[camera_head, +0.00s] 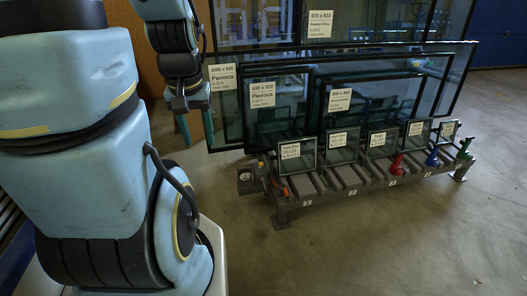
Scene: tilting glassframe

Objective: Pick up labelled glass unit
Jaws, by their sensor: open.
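Several labelled glass units stand upright in a low dark rack (345,187). Small dark-framed panes line its front: a left one (297,156), then others to the right (338,147), (378,141), (417,133) and (446,131). Larger labelled units stand behind, marked "Pavioca" (277,115) and "398 x 460" (365,98); which one the task means I cannot tell. My gripper (195,127) hangs at the upper left, fingers down, open and empty. It appears left of the small panes and in front of the large unit labelled "Pavioca" at far left (226,106).
Red (396,165), blue (432,158) and green (465,150) tools or clamps stand on the rack's right half. A dark device (250,179) sits at its left end. Big glass sheets fill the back. Concrete floor (400,240) in front is clear.

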